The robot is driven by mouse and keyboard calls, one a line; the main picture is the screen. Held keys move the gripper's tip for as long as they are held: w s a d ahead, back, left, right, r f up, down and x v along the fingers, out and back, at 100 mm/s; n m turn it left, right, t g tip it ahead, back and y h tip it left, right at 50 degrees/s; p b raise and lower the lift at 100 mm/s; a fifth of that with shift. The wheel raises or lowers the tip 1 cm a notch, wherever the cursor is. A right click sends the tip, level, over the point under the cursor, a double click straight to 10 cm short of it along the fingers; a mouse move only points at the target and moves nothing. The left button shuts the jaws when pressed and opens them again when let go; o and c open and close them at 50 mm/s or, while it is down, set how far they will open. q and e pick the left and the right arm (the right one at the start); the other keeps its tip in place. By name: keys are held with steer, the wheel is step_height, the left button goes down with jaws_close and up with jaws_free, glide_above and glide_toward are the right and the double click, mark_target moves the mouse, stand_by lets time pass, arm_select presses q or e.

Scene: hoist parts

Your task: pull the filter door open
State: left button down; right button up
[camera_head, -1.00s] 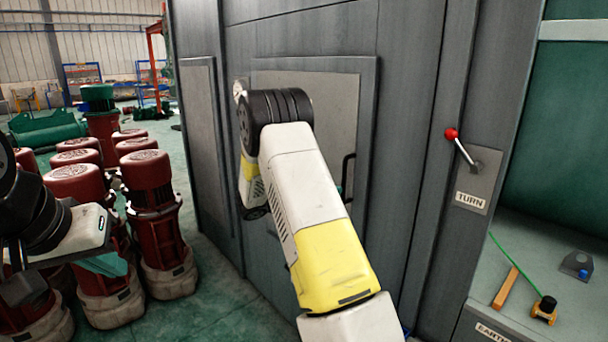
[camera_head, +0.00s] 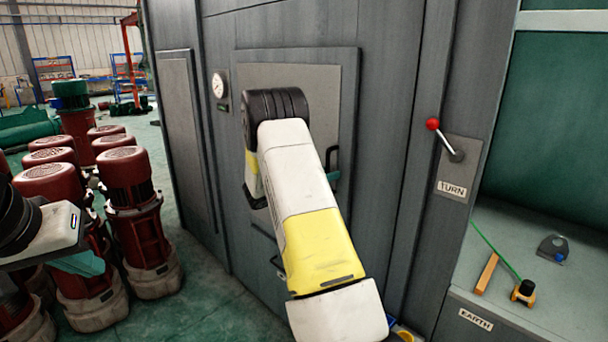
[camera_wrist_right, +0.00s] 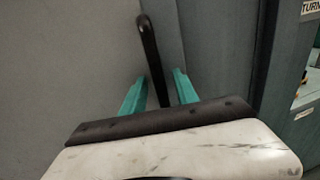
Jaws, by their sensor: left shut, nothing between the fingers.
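The filter door (camera_head: 300,76) is a light grey panel in a grey frame on the cabinet; it looks shut, though my right arm covers much of it. Its black bar handle (camera_head: 328,160) shows at the arm's right edge. In the right wrist view the handle (camera_wrist_right: 150,42) stands between the teal fingers of my right gripper (camera_wrist_right: 160,78). These fingers are apart, with gaps beside the bar. In the head view my right gripper is mostly hidden by the arm. My left gripper (camera_head: 80,263) is shut and empty at the far left, away from the door.
Several red motors (camera_head: 130,190) crowd the floor at the left. A round gauge (camera_head: 219,86) sits left of the door. A red-knobbed lever (camera_head: 443,137) above a TURN label is on the right. A bench (camera_head: 500,255) with small parts lies beyond it.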

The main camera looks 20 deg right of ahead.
jaws_close()
stand_by(1.3)
